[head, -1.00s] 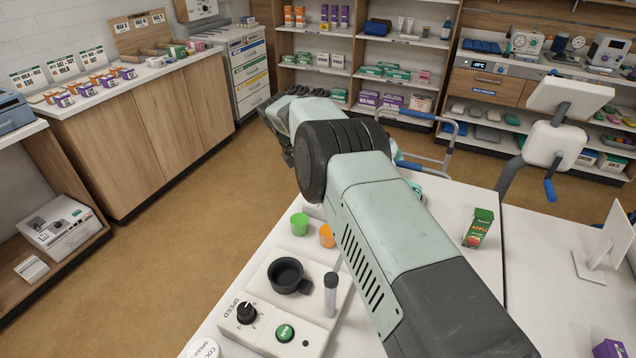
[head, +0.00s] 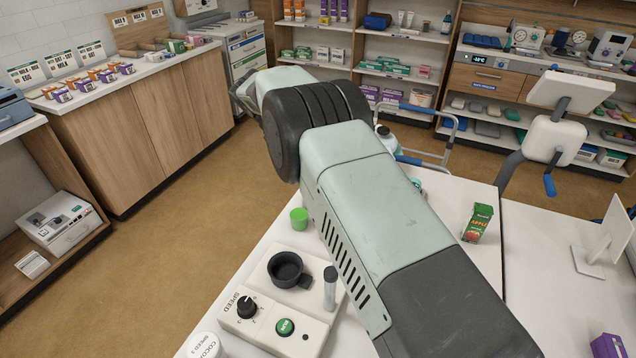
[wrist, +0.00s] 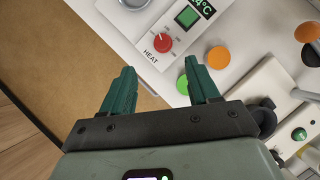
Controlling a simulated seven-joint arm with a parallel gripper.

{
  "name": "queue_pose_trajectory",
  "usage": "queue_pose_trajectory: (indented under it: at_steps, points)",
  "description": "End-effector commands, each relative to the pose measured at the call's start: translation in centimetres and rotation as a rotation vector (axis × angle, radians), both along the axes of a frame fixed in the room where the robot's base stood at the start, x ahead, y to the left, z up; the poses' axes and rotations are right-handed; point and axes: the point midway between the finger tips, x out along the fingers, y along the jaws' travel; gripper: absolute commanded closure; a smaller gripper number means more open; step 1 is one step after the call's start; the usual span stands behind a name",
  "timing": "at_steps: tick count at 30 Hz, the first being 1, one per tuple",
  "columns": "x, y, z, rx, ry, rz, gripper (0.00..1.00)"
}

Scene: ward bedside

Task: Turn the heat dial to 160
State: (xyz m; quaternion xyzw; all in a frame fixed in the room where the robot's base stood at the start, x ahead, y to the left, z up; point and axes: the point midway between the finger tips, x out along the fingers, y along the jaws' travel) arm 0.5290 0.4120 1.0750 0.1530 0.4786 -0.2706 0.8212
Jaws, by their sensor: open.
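The heat dial (wrist: 163,43) is a red knob on a white unit in the wrist view. The word HEAT is printed beside it, and small scale marks lie around it, too small to read. A green button and a display (wrist: 202,5) ending in "4°C" sit on the same panel. My gripper (wrist: 160,82) is open and empty, with two green fingers pointing toward the panel. The dial lies beyond the fingertips, between their lines and apart from them. In the head view my arm hides the heat unit, and the fingers do not show.
A green cup (head: 299,218) stands on the white table near a white unit with a black speed knob (head: 246,307), a black cup holder (head: 287,269) and a grey tube (head: 330,288). An orange lid (wrist: 218,57) lies right of the heat panel. An apple carton (head: 477,222) stands at right.

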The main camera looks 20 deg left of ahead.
Motion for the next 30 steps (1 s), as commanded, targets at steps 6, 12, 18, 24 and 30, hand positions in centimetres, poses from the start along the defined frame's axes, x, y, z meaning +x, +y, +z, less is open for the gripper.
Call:
queue_pose_trajectory:
  at_steps: [6,12,18,24,30]
  points:
    - [-2.1,1.1,-2.4,-0.131,-0.208,0.123,0.4]
    - [-3.8,0.8,-2.6,-0.219,-0.419,0.281,0.4]
    - [-5.0,-0.5,-0.6,-0.248,-0.544,0.394,0.4]
    - [-6.1,-2.1,2.0,-0.254,-0.613,0.457,0.4]
    - [-6.1,-2.5,-2.1,-0.255,-0.618,0.465,0.4]
